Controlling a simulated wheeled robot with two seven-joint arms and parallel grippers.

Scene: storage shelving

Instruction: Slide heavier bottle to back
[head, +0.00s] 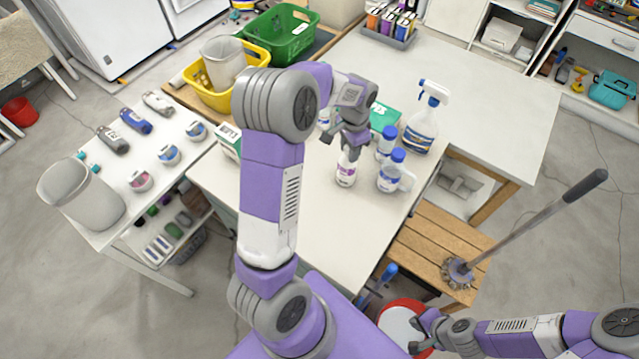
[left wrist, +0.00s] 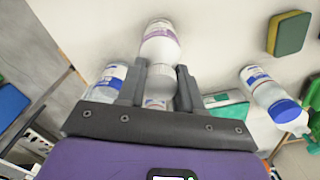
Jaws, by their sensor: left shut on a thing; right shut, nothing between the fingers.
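A white bottle with a purple label (head: 346,170) stands upright on the white table, directly below my left gripper (head: 349,140). In the left wrist view the same bottle (left wrist: 160,45) sits between the two fingers of my left gripper (left wrist: 157,82), which is shut on it; its top is partly hidden by the gripper. Two clear, blue-capped bottles stand to its right in the head view, one farther back (head: 386,146) and one nearer (head: 390,176). Which bottle is heavier cannot be seen. My right gripper (head: 420,333) is shut and empty, low at the right, away from the table.
A spray bottle (head: 420,132) and a green box (head: 384,115) stand behind the bottles. A yellow basket (head: 203,97) and green basket (head: 290,42) are at the back left. The table's front (head: 315,220) is clear. A wooden stool (head: 440,235) stands to the right.

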